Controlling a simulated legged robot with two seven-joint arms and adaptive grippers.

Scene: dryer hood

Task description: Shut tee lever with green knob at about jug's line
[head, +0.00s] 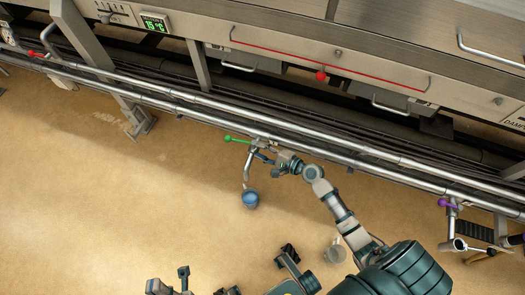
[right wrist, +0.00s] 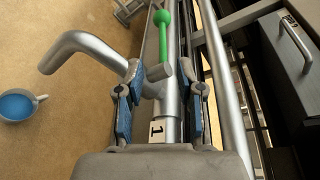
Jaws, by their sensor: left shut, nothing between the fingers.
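The tee (right wrist: 165,110) has a bent spout (right wrist: 75,42) and a lever with a green knob (right wrist: 162,18). In the head view the green knob (head: 228,138) points left, roughly along the rails. A jug with blue contents (head: 250,199) stands below the spout; it also shows in the right wrist view (right wrist: 17,106). My right gripper (head: 263,152) is at the tee. In the right wrist view its fingers (right wrist: 165,82) are apart, on either side of the tee body, with a visible gap on the right. My left gripper (head: 168,287) is shut and empty at the bottom edge, partly cut off.
Long steel rails (head: 330,152) run diagonally past the tee. A red knob (head: 34,54) and a purple knob (head: 446,203) sit on other tees. A grey jug (head: 335,252) stands near my right arm. The floor at left is clear.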

